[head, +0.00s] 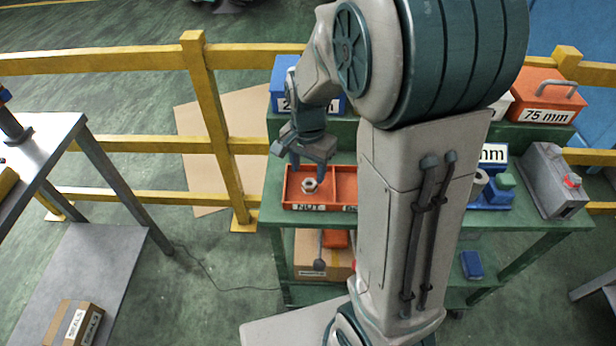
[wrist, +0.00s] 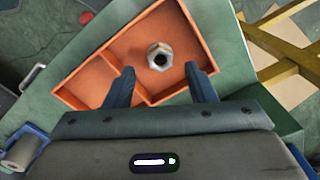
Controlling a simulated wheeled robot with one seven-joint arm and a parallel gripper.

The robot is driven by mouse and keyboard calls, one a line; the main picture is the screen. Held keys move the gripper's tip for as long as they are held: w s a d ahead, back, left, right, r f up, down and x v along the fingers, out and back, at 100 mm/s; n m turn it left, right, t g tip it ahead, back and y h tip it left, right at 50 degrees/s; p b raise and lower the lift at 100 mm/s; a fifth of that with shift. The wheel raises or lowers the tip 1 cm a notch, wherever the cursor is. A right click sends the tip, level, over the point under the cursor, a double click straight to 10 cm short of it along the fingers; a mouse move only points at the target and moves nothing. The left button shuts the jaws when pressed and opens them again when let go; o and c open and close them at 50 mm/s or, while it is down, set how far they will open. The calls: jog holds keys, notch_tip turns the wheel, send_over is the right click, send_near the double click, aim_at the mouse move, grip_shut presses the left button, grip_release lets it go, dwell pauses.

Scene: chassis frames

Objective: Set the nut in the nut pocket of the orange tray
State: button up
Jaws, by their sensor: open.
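The orange tray (head: 344,183) stands on the green bench, with a "NUT" label on the front of its left compartment. The silver hex nut (head: 310,184) is inside that left compartment. In the wrist view the nut (wrist: 160,57) lies on the floor of the orange tray (wrist: 87,84), to the right of the divider and clear of the walls. My gripper (head: 308,178) is over that compartment, pointing down. In the wrist view my gripper (wrist: 160,76) is open, with its two fingers apart on either side of the nut's line and nothing between the tips.
A blue box (head: 282,72) stands behind the tray, and an orange "75 mm" case (head: 542,100) is at the back right. A grey can (head: 553,180) stands at the bench's right end. My arm hides the bench middle. A yellow railing (head: 120,145) runs behind.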

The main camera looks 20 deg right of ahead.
aim_at(308, 185)
notch_tip(308, 185, up, 7)
jog(key=s+r+n+t, duration=0.2)
jog(key=s+r+n, duration=0.1)
jog(key=s+n, duration=0.6)
jog(key=s, duration=0.4)
jog(key=shift+s+d+t, duration=0.25)
jog(key=shift+d+t, duration=0.05)
jog(key=shift+t, duration=0.1)
dwell(0.5)
